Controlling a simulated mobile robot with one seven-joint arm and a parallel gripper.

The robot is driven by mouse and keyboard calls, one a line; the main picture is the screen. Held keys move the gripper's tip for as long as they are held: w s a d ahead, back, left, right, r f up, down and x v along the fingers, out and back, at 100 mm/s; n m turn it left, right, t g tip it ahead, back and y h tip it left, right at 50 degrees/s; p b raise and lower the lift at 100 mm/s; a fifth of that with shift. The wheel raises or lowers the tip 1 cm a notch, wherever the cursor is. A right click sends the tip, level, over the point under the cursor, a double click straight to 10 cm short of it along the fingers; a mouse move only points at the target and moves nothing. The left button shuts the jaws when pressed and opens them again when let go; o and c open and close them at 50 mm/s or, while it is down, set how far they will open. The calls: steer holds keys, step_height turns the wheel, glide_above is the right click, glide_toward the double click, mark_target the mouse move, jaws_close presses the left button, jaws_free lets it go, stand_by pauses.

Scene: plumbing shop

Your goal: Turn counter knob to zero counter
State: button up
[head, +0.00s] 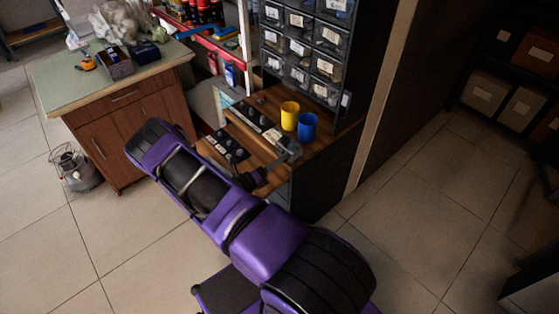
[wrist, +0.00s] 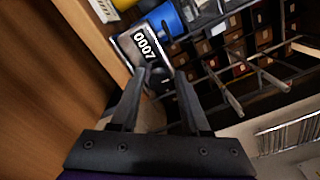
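In the head view the counter (head: 290,149) sits at the front right of the wooden worktop, just beyond my gripper. My gripper (wrist: 161,74) is open, its two dark fingers apart with the counter's near end ahead of the gap. I see nothing held between them.
A yellow cup (head: 289,115) and a blue cup (head: 307,127) stand close behind the counter. The worktop (head: 262,152) also holds dark labelled panels (head: 228,144) at the left. Drawer bins (head: 305,45) rise behind.

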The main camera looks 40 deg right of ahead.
jaws_close()
steer(key=shift+s+a+m+b, duration=0.1)
steer(key=shift+m+b, duration=0.9)
steer(key=shift+m, duration=3.5)
steer(key=shift+s+m+b, duration=0.1)
steer(key=shift+m+b, duration=0.85)
steer(key=shift+m, duration=3.55)
steer(key=shift+o, duration=0.2)
jaws_free()
